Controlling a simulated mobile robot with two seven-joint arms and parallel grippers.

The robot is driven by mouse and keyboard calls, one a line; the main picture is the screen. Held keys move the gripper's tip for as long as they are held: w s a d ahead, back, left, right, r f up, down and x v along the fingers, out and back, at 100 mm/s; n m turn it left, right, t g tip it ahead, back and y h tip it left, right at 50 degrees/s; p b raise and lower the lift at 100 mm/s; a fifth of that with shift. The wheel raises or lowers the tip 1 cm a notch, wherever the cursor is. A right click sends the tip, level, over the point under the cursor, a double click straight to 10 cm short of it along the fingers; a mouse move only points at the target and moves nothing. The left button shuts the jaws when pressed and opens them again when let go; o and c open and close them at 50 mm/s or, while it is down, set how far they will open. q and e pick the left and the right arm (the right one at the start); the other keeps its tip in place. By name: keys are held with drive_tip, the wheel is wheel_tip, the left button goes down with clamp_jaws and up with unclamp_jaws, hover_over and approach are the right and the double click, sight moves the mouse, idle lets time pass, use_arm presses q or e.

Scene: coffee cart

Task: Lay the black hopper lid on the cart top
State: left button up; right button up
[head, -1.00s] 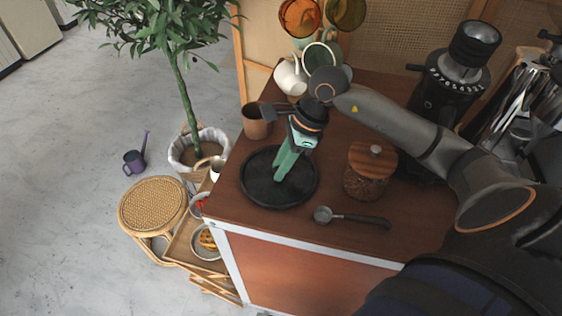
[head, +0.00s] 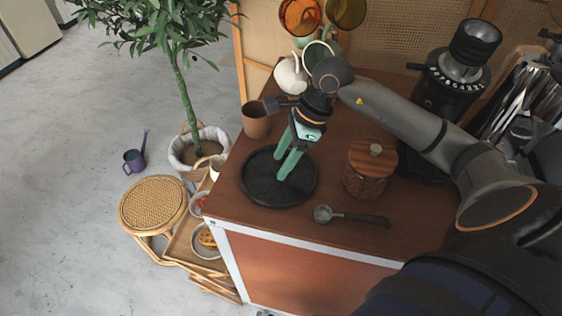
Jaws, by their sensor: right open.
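A black cap (head: 478,32), which looks like the hopper lid, sits on top of the coffee grinder (head: 440,92) at the back right of the cart top (head: 325,185). My right gripper (head: 281,168) has green fingers, spread apart and pointing down over a round black tray (head: 262,196) at the cart's left. I see nothing between the fingers. I cannot tell whether the fingertips touch the tray. My left gripper is not in view.
A wooden-lidded jar (head: 368,172) and a scoop (head: 345,216) stand and lie right of the tray. A brown cup (head: 256,122), a white pitcher (head: 290,76) and hanging mugs (head: 300,16) are behind. A rattan stool (head: 153,205) is left of the cart.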

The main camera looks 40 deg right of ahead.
drive_tip(key=v, duration=1)
drive_tip(key=shift+r, duration=0.3)
drive_tip(key=shift+s+d, duration=0.1)
